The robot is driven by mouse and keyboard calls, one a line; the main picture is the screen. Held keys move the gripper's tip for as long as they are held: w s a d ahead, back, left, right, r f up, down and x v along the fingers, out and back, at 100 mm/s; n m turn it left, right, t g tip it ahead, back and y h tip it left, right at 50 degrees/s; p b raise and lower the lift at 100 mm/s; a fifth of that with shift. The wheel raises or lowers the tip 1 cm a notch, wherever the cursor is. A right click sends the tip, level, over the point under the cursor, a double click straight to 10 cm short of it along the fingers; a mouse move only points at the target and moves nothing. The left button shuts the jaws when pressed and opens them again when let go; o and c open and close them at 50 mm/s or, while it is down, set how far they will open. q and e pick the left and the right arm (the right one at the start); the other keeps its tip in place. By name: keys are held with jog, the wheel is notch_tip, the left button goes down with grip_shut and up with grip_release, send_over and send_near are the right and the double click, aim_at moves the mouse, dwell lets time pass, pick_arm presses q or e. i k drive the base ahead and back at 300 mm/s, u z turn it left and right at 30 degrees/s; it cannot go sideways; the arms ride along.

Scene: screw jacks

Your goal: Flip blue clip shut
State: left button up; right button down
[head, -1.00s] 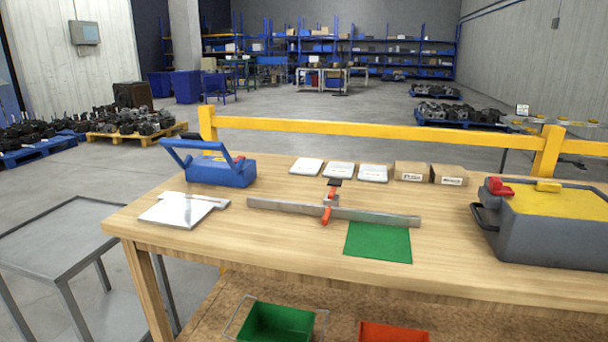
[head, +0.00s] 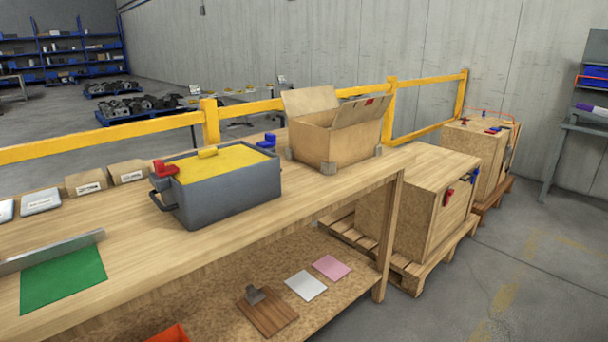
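A grey toolbox (head: 230,197) with a yellow lid (head: 222,165) stands on the wooden bench. A blue clip (head: 267,141) sticks up at its far right end; I cannot tell clearly whether it is open. A red clip (head: 165,168) is at its left end. A wooden crate (head: 420,205) on a pallet right of the bench also carries a blue clip (head: 475,175) and a red clip (head: 448,197) on its side. These are small, and their exact state is unclear. Neither of my grippers is in view.
An open cardboard box (head: 335,140) stands on the bench right of the toolbox. A green mat (head: 62,279) lies at the left. A yellow rail (head: 110,137) runs behind the bench. A second crate (head: 480,150) stands farther back. Floor at the lower right is clear.

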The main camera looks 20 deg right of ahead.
aim_at(271, 139)
jog(key=z, duration=1.55)
jog(key=i, duration=2.75)
jog(key=u, duration=5.2)
jog(key=k, duration=0.15)
jog(key=z, duration=0.35)
